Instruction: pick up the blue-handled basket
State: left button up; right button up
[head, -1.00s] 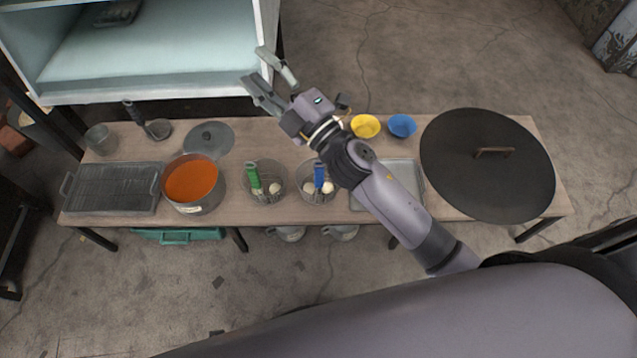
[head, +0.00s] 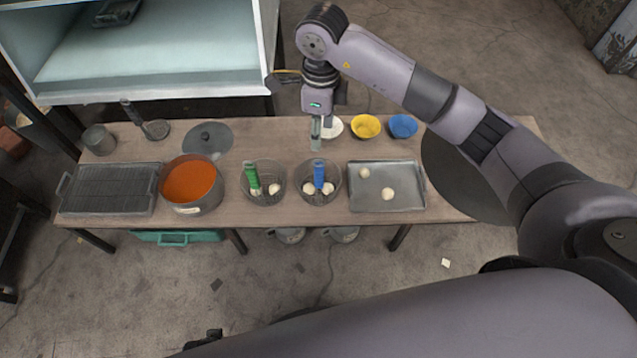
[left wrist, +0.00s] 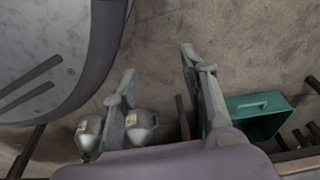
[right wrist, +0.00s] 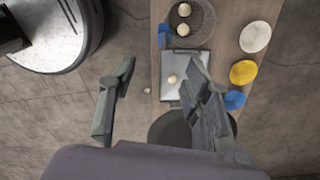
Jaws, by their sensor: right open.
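The blue-handled basket (head: 332,198) is a round wire basket standing on the wooden table, with pale round balls inside. Its upright blue handle (head: 319,173) is on its far side. My right gripper (head: 316,143) is open and empty, pointing down just behind the handle and apart from it. In the right wrist view the basket (right wrist: 206,30) is at the top, with its blue handle (right wrist: 164,36) beyond the open fingers (right wrist: 160,66). In the left wrist view my left gripper (left wrist: 158,65) has its fingers apart with nothing between them.
A green-handled basket (head: 264,198) stands close on the left, beside a pot of orange soup (head: 190,181). A metal tray (head: 402,203) with balls is on the right. White, yellow (head: 366,126) and blue (head: 403,126) bowls stand behind. A large dark lid (head: 450,181) is partly hidden.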

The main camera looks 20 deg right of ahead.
aim_at(318, 171)
jog(key=f+b, duration=0.1)
jog(key=f, duration=1)
jog(key=shift+d, duration=0.2)
jog(key=f, duration=0.3)
jog(key=f+b, duration=0.1)
jog(key=f, duration=0.1)
jog(key=shift+w+a+f, duration=0.2)
jog(key=shift+w, duration=0.2)
jog(key=shift+f, duration=0.4)
pick_arm(q)
jog(key=w+r, duration=0.4)
jog(key=r, duration=0.1)
jog(key=shift+d+r, duration=0.25)
pick_arm(e)
jog(key=shift+c, duration=0.6)
grip_shut()
